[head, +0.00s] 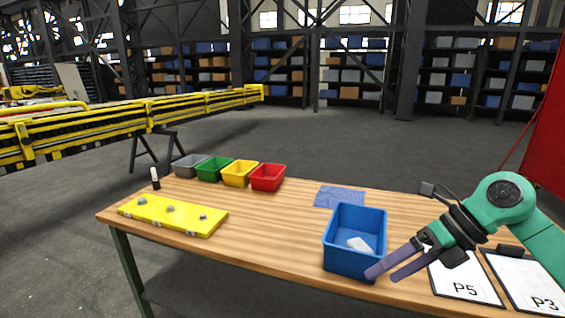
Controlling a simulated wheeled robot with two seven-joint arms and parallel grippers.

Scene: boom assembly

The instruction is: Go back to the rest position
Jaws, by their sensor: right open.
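My right gripper (388,271) is open at the near right edge of the table. Its arm is green and comes in from the right. Its fingers are in front of the lower right corner of a blue bin (355,256), and I cannot tell whether they touch it. A white item (360,245) lies inside the bin. My left gripper is not in view.
The wooden table (275,219) bears a yellow plate (173,215) with several metal pieces, and grey, green, yellow and red (268,177) bins. A blue cloth-like sheet (340,196) lies behind the blue bin. Boards marked P5 (464,279) and P3 (528,277) lie right. The table's middle is clear.

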